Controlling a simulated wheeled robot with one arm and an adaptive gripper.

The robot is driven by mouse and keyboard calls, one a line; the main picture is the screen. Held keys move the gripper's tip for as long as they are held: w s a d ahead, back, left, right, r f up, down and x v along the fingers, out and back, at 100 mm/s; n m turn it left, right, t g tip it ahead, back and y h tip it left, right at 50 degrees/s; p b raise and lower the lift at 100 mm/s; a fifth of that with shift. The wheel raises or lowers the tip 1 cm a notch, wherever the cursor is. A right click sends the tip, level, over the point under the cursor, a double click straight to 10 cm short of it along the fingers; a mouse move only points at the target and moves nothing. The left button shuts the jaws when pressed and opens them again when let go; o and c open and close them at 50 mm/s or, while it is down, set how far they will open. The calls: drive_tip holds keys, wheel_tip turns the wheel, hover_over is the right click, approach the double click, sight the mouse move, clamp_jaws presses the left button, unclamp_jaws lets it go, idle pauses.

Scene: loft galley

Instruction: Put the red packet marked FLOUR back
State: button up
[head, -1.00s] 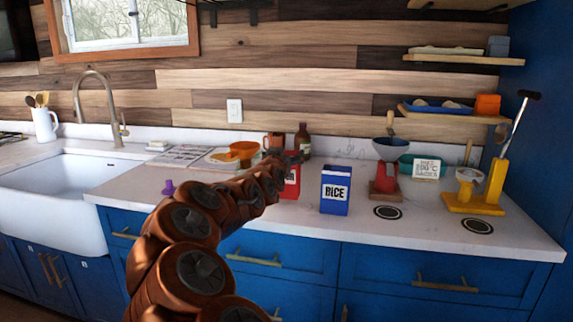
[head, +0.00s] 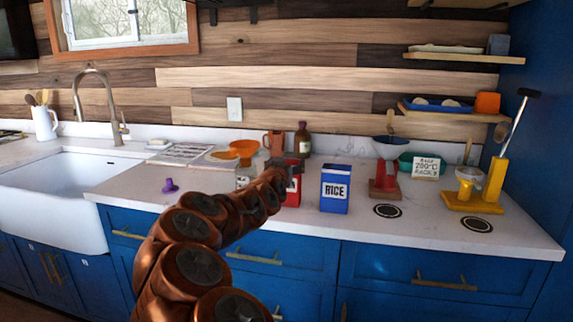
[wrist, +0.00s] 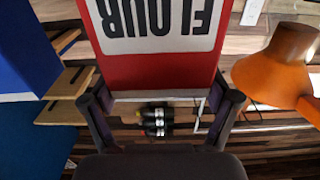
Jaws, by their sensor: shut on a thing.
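The red packet marked FLOUR (head: 293,194) is at the counter's middle, just left of the blue RICE packet (head: 335,190). My gripper (head: 287,168) is at its upper part, and my arm hides some of its left side. In the wrist view the FLOUR packet (wrist: 155,70) sits between the two fingers of my gripper (wrist: 160,115), its lettering upside down in the picture. The gripper is shut on it. I cannot tell whether its base touches the counter.
Two round dark marks (head: 388,211) (head: 478,225) lie on bare counter right of RICE. Behind them stand a red-based stand (head: 385,182), a white sign (head: 426,167) and a yellow stand (head: 484,200). A brown bottle (head: 303,140) and copper jug (head: 274,143) stand behind FLOUR.

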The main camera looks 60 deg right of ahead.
drive_tip(key=shift+f, duration=0.2)
drive_tip(key=o, duration=1.5)
drive_tip(key=shift+r, duration=0.1)
drive_tip(key=shift+r, duration=0.25)
drive_tip(key=shift+a+f, duration=0.15)
drive_tip(key=shift+a, duration=0.1)
drive_tip(key=shift+b+v, duration=0.8)
drive_tip(key=shift+v, duration=5)
